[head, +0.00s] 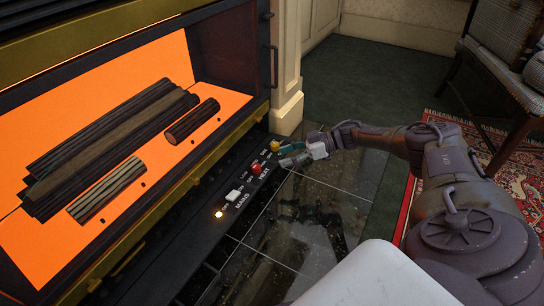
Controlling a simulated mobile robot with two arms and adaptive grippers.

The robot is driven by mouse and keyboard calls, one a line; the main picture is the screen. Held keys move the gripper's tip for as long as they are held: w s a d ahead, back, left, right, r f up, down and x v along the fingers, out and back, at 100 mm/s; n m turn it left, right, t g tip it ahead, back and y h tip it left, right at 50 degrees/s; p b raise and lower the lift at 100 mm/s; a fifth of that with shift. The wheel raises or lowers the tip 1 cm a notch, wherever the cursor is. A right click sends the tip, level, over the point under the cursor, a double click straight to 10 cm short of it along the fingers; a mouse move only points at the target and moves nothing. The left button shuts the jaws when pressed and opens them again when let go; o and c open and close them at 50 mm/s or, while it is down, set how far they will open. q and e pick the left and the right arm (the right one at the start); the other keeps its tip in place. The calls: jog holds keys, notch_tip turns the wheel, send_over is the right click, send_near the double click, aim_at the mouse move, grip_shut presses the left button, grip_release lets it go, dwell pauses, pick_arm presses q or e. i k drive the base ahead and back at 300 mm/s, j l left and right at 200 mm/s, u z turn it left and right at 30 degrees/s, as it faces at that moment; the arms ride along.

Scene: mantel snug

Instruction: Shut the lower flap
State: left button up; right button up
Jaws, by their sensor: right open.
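Below the glowing fire opening, a long dark control strip (190,232) runs along the heater's base, with its controls uncovered. It carries a white mains switch (233,196), a red control (256,168), a yellow control (275,146) and a lit lamp (219,214). The lower flap looks folded down; its edges blend into the dark base, so I cannot tell its exact outline. My right gripper (284,156) is open and empty, its fingertips close to the strip's far end beside the yellow and red controls. I cannot tell whether it touches. My left gripper is out of view.
Dark logs (110,150) lie in the orange firebox. A pale mantel pillar (287,75) stands just beyond my right gripper. Glossy tiled hearth (300,230) lies clear in front. A chair (500,85) stands on a red rug (470,130) at the right.

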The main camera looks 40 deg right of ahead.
aim_at(160, 284)
jog(key=k+l, duration=0.2)
jog(key=l, duration=0.2)
jog(key=k+l, duration=0.2)
jog(key=l, duration=0.2)
jog(key=k+l, duration=0.2)
jog(key=l, duration=0.2)
